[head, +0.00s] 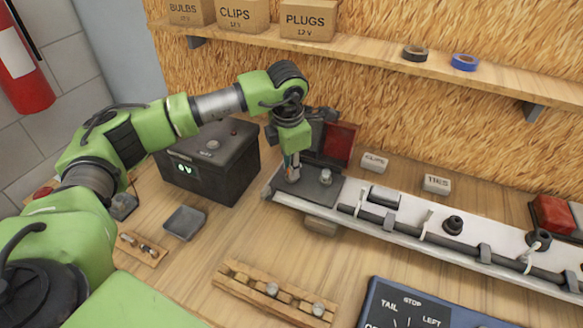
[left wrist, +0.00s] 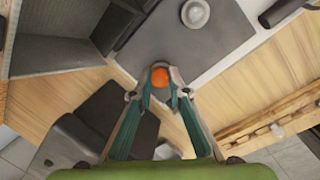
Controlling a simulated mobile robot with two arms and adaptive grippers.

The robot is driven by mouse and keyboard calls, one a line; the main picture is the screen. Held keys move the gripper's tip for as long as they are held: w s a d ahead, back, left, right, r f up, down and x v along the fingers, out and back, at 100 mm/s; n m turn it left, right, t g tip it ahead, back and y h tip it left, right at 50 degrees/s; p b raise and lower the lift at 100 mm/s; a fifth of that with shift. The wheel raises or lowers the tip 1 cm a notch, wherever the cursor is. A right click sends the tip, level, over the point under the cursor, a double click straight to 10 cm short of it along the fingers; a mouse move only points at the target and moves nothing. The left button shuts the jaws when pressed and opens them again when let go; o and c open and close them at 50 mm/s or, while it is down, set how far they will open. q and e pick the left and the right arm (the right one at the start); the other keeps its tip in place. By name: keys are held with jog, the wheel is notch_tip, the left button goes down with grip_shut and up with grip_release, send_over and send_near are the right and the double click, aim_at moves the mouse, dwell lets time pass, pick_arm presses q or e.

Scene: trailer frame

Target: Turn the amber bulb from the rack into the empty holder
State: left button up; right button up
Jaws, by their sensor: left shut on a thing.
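My left gripper (head: 292,174) points down over the dark plate (head: 308,191) at the left end of the trailer frame. In the left wrist view its fingertips (left wrist: 160,84) are shut around the amber bulb (left wrist: 159,77), with the plate (left wrist: 190,45) behind. In the head view the fingers mostly hide the bulb, and I cannot tell whether it touches a holder. A grey round fitting (head: 326,176) stands on the plate to the right; it also shows in the left wrist view (left wrist: 195,13). The wooden rack (head: 245,279) lies in front, holding grey-topped pieces. My right gripper is not in view.
A black battery box (head: 215,160) stands left of the plate, and a red lamp lens (head: 339,143) stands behind it. The frame rail (head: 410,222) with cable and clips runs right. A small wooden block (head: 142,248) and a switch panel (head: 405,306) lie in front.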

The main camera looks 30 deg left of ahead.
pick_arm(q)
jog(key=o, duration=0.8)
jog(key=o, duration=0.4)
jog(key=shift+r+p, duration=1.8)
jog(key=shift+r, duration=1.7)
